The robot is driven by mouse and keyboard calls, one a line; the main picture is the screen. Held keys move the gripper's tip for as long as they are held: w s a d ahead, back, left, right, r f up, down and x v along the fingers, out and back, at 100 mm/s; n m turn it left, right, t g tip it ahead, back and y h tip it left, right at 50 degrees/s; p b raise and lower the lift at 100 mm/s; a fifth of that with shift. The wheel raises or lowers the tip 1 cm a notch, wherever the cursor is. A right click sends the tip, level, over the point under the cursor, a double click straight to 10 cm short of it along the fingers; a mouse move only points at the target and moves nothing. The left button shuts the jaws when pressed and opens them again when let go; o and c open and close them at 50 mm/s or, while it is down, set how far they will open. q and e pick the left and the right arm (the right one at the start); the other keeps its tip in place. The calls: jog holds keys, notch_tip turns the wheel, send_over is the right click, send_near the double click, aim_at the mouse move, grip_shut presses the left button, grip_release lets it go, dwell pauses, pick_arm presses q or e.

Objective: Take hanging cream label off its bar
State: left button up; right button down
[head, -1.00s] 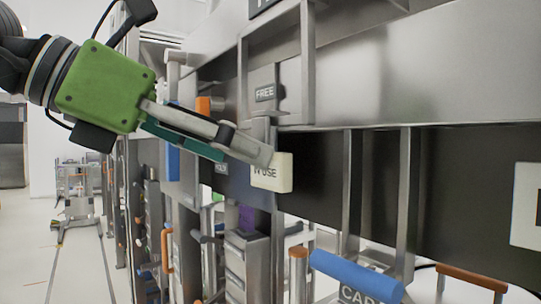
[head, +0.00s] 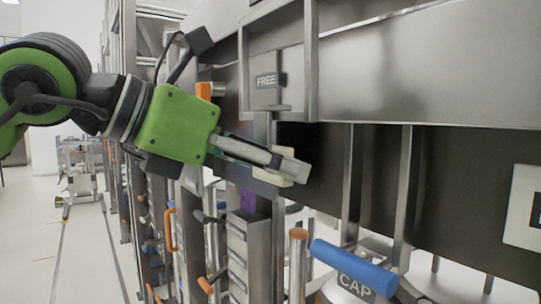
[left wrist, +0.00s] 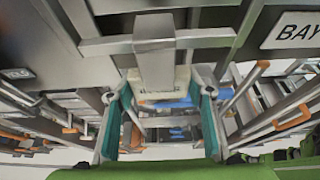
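The cream label (head: 272,178) hangs at the front of the metal frame, mostly hidden behind my left gripper's fingers in the head view. In the left wrist view the label (left wrist: 160,84) shows foreshortened, beyond a grey metal bar (left wrist: 154,50). My left gripper (head: 288,168) reaches in from the left at the label. In the left wrist view its two teal-padded fingers (left wrist: 162,88) are spread apart, one on each side of the label. I cannot tell whether either fingertip touches it. My right gripper is not in view.
A grey FREE plate (head: 266,81) sits on the frame just above. A BAY sign (left wrist: 292,30) is at right in the left wrist view. Open floor (head: 82,262) lies at left.

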pick_arm(q)
jog(key=shift+d+r, duration=0.1)
jog(key=shift+r, duration=0.05)
jog(key=shift+r+b, duration=0.45)
jog(key=s+a+r+b, duration=0.1)
jog(key=s+a+b, duration=0.4)
jog(key=s+a, duration=0.5)
jog(key=a, duration=0.4)
jog(key=shift+s+a, duration=0.3)
jog(key=s+a, duration=0.4)
jog(key=a, duration=0.1)
jog(key=shift+a, duration=0.35)
